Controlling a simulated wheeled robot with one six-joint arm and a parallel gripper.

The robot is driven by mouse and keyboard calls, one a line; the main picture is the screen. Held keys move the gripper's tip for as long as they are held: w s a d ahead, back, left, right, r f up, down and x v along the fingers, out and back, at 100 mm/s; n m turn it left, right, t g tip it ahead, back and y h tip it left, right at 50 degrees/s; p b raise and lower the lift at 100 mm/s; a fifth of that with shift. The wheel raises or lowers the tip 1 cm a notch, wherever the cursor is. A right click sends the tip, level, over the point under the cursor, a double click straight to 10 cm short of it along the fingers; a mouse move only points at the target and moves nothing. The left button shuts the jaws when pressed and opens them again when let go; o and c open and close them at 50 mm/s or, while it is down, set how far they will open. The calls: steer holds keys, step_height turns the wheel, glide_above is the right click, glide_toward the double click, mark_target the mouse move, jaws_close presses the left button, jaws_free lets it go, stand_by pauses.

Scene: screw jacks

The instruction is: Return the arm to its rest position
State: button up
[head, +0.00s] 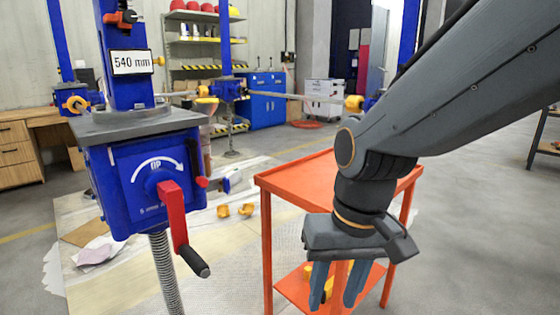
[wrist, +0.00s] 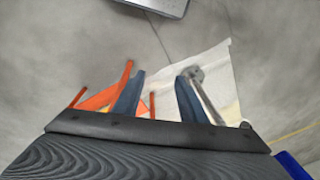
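My arm reaches in from the upper right of the head view and bends down at the wrist. My gripper (head: 337,286) points downward in front of the orange cart (head: 300,182). Its two blue-grey fingers are apart, with nothing held between them. In the wrist view my gripper (wrist: 156,98) also shows its fingers spread, with floor and part of the orange cart (wrist: 98,100) beyond. I cannot tell from these views whether the gripper touches the cart.
A blue screw jack (head: 145,180) with a red crank arm (head: 172,215) and a "540 mm" sign (head: 132,62) stands at the left, apart from my gripper. A wooden desk (head: 20,150), shelves and a blue cabinet (head: 266,100) stand behind. Grey floor (head: 480,215) is clear at the right.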

steer(key=s+d+r+p, duration=0.1)
steer(key=d+r+p, duration=0.3)
steer(key=p, duration=0.4)
steer(key=s+d+r+m+h+p, duration=0.1)
steer(key=d+r+p, duration=0.2)
steer(key=d+p, duration=0.3)
steer(key=shift+s+d+r+m+g+p, duration=0.15)
steer(key=shift+d+r+m+g+p, duration=0.2)
steer(key=shift+p, duration=1.1)
steer(key=shift+a, duration=0.1)
steer(key=shift+c, duration=0.4)
